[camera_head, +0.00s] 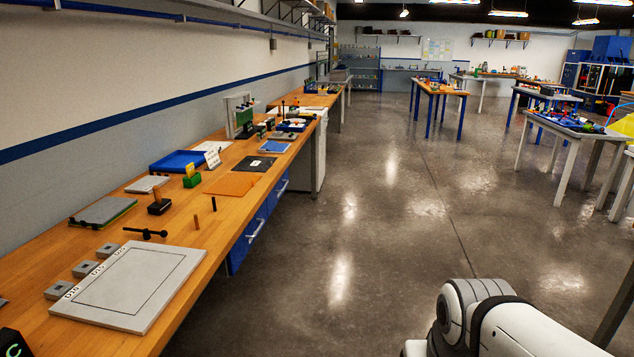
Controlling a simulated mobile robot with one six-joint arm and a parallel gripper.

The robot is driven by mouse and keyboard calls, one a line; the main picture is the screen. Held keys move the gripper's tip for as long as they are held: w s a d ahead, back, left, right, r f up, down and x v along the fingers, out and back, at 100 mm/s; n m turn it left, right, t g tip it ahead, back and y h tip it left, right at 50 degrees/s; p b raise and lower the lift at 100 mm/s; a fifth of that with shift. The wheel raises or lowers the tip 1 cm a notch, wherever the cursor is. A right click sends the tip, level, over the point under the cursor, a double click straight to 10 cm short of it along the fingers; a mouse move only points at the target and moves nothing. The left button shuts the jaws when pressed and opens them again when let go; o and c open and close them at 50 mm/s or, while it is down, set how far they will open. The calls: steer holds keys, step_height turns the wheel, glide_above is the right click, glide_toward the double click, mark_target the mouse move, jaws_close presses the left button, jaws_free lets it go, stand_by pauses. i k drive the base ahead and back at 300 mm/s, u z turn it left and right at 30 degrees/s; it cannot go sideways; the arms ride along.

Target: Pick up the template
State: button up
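No object is clearly marked as the template, and I cannot tell which one it is. Flat things on the long wooden bench include a large grey plate (131,286) with an outlined rectangle at the near end. Farther along lie an orange sheet (232,184), a black sheet (255,164) and a blue plate (275,147). A white link of my arm (500,320) shows at the bottom right, over the floor and away from the bench. My gripper is out of view.
The wooden bench (190,235) runs along the left wall with blue drawers (250,230) below. Small grey blocks (86,269), a black-handled tool (145,233) and a blue tray (178,161) lie on it. The grey floor (390,230) is clear; other tables stand at right.

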mark_target(230, 184)
steer(key=u, duration=0.2)
steer(key=i, duration=1.55)
steer(key=u, duration=0.3)
steer(key=i, duration=2.1)
steer(key=u, duration=0.05)
